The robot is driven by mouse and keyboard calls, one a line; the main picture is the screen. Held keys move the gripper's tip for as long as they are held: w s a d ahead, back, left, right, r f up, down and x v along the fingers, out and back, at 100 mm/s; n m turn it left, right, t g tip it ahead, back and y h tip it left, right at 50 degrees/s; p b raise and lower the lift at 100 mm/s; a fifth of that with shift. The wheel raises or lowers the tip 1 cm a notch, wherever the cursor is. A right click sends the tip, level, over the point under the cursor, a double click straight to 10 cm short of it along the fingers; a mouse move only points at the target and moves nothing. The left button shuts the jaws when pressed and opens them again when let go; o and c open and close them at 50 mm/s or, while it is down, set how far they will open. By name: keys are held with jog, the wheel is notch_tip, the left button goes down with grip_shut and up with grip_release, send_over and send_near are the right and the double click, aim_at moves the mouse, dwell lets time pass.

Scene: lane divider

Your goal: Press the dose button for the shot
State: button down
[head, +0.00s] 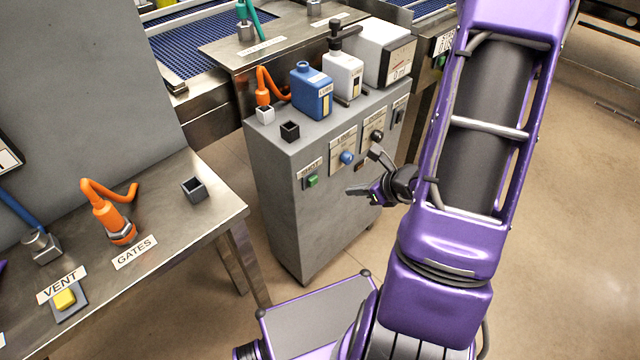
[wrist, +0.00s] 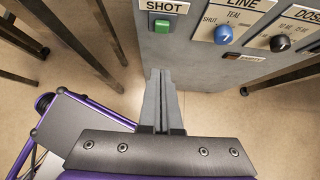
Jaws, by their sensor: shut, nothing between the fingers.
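The green button (head: 312,181) is on the front of the grey cabinet (head: 290,225), at the left end of its row of controls. In the wrist view the green button (wrist: 162,26) sits just below a white SHOT label (wrist: 168,7). My gripper (head: 350,190) is in front of the cabinet, to the right of the button in the head view. In the wrist view my gripper (wrist: 160,73) is shut and empty. Its fingertips appear below the button, with a gap between them in the picture.
A blue bottle (head: 311,92) stands on the cabinet. A steel bench (head: 215,215) with a yellow VENT button (head: 64,299) is at left.

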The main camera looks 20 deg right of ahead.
aim_at(313, 181)
jog(key=w+r+b+x, duration=0.1)
jog(key=r+x, duration=0.1)
jog(key=x, duration=1.1)
jog(key=shift+w+a+b, duration=0.35)
